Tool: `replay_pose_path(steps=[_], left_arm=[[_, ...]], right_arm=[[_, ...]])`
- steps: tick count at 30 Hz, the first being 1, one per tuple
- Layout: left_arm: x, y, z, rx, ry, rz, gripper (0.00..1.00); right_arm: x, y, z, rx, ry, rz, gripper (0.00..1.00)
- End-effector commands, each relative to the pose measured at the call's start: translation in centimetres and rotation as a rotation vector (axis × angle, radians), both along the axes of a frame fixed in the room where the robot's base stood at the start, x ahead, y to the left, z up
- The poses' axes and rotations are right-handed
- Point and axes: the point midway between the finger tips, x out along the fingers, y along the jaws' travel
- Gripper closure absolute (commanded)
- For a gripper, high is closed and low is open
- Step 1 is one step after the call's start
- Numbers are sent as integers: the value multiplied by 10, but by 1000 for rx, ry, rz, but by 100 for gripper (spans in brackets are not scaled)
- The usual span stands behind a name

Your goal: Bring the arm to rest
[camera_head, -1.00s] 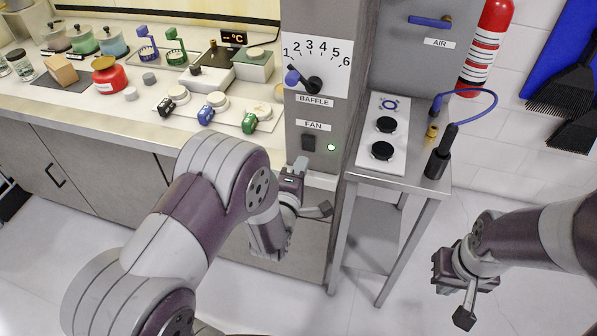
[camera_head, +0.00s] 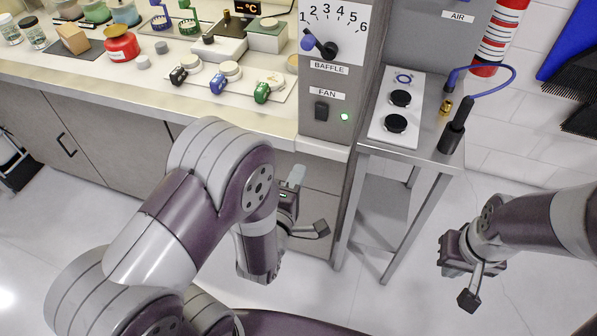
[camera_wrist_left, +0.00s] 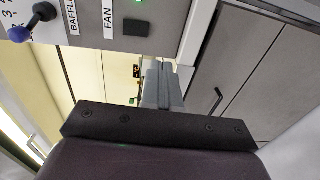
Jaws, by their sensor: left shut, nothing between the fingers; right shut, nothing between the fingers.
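My left gripper (camera_head: 297,176) is in front of the cabinet, below the grey panel column with the fan switch (camera_head: 321,112). Its narrow grey fingers are shut and empty, and they also show in the left wrist view (camera_wrist_left: 162,85). The fingers are apart from the switch. The green lamp (camera_head: 345,117) beside the switch is lit. My right gripper (camera_head: 456,255) hangs over open floor at the right, right of the small metal table. Its fingertips are hard to make out, and nothing shows held in it.
The counter (camera_head: 120,75) with jars, valves and a red container (camera_head: 121,45) runs along the left. The baffle knob (camera_head: 323,47) sits above the fan switch. The metal side table (camera_head: 430,150) holds a white plate and a black tool with a blue hose. The floor below is clear.

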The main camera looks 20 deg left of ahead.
Motion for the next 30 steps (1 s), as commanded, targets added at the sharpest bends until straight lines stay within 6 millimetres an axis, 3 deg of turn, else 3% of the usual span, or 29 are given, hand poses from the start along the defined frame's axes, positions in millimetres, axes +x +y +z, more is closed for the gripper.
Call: replay_pose_path(steps=[9, 11, 12, 14, 17, 20, 24, 26, 30], left_arm=[[0, 0, -3, 53, 13, -4, 100], [-4, 0, -25, 180, 113, -28, 100], [-13, -1, -49, 297, 231, -70, 100], [-26, -5, -76, 497, 417, -182, 100], [-56, -7, -93, 833, 709, -478, 100], [-95, 1, -76, 1080, 914, -847, 100], [-136, 22, -23, 1228, 1039, -1232, 100], [-139, 29, -5, 1235, 1053, -1263, 100], [-118, 39, 21, 1243, 1019, -1176, 100]], right_arm=[[0, 0, 0, 0, 0, 0, 100], [0, 0, 0, 0, 0, 0, 100], [0, 0, 0, 0, 0, 0, 100], [0, 0, 0, 0, 0, 0, 100], [0, 0, 4, 0, 0, 0, 100], [0, 0, 10, 0, 0, 0, 100], [0, 0, 18, 0, 0, 0, 100], [0, 0, 20, 0, 0, 0, 100], [0, 0, 23, 0, 0, 0, 100]])
